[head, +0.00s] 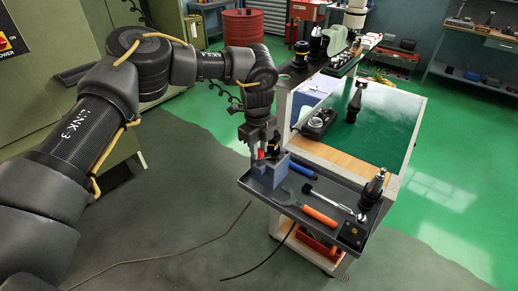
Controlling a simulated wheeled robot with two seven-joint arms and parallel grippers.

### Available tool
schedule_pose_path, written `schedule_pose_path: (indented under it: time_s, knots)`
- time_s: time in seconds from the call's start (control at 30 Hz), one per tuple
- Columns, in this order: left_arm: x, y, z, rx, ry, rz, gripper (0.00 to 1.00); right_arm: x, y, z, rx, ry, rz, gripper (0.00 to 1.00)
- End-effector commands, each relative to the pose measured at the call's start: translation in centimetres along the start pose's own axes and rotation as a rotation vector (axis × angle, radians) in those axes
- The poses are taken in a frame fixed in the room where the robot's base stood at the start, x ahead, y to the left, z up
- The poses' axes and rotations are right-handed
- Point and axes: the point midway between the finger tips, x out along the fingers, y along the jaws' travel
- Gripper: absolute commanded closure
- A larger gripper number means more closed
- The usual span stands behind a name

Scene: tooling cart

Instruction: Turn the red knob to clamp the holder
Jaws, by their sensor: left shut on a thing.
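The red knob (261,154) shows as a small red patch at the top of a blue-grey block (276,172) on the near left of the cart's tray. My left gripper (263,149) reaches down to it from above and is shut on it; the fingers hide much of the knob. A dark part (273,146), possibly the holder, shows beside the knob, mostly hidden by the gripper. I cannot tell whether it is clamped. My right gripper is not in view.
The grey tray (300,222) also carries an orange-handled wrench (318,216), a ratchet (335,201), a blue-handled tool (302,170), a black tapered tool holder (373,187) and a black box (352,234). Floor left of the cart is mostly free.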

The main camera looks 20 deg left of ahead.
Motion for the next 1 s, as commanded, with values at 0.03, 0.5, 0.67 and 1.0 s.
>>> schedule_pose_path:
  time_s: [0.03,0.5,0.67,1.0]
  knots:
    - [-0.01,-0.05,0.03,-0.046,-0.001,-0.002,0.96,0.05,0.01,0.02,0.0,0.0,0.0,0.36]
    - [-0.13,-0.08,0.03,-0.408,-0.02,-0.003,0.96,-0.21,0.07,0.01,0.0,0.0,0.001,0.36]
    - [-0.11,-0.07,0.01,-0.478,-0.024,-0.002,0.96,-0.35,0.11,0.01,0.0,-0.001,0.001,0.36]
    - [-0.13,-0.11,0.01,-0.536,-0.027,-0.004,0.96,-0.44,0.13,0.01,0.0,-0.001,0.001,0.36]
